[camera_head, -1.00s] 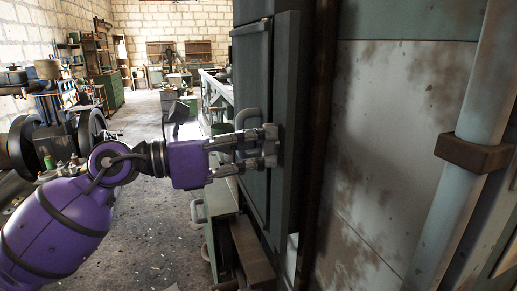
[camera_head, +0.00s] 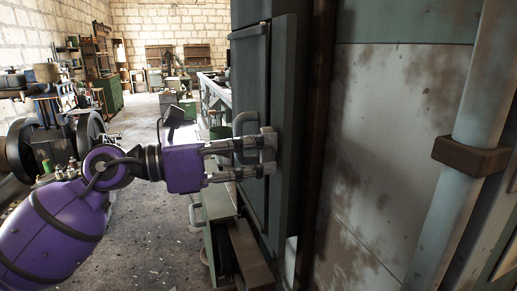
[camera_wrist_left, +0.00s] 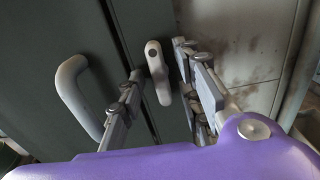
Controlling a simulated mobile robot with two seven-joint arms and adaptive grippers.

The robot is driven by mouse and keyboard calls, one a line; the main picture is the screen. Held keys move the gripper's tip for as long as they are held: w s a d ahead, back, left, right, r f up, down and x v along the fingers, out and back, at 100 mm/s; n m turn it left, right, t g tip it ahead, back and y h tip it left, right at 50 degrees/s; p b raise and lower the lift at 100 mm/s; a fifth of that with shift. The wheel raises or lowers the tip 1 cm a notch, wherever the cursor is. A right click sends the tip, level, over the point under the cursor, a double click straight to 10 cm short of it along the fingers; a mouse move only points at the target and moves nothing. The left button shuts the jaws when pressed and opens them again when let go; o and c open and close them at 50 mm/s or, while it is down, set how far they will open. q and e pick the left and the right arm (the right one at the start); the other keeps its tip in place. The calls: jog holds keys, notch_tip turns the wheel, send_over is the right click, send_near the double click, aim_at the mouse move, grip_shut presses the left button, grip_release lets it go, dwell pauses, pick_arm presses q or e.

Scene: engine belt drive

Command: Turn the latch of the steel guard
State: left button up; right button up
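The steel guard (camera_head: 284,95) is a tall dark grey-green panel right of centre in the head view. In the left wrist view its latch (camera_wrist_left: 157,72), a small pale lever with a rounded top, stands nearly upright on the panel. My left gripper (camera_head: 268,156) is level in front of the panel. It is open, its two fingers on either side of the latch in the left wrist view (camera_wrist_left: 160,65). I cannot tell whether a finger touches the latch. In the head view the fingers partly hide the latch. My right gripper is not in view.
A curved grey handle (camera_wrist_left: 75,97) sits just left of the latch. A stained pale wall panel (camera_head: 390,150) and a thick vertical pipe (camera_head: 465,160) stand to the right. Machinery (camera_head: 50,120) stands at the left. The floor (camera_head: 150,240) between is mostly clear.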

pick_arm(q)
jog(key=v, duration=1.1)
jog(key=shift+a, duration=0.15)
jog(key=shift+r, duration=0.15)
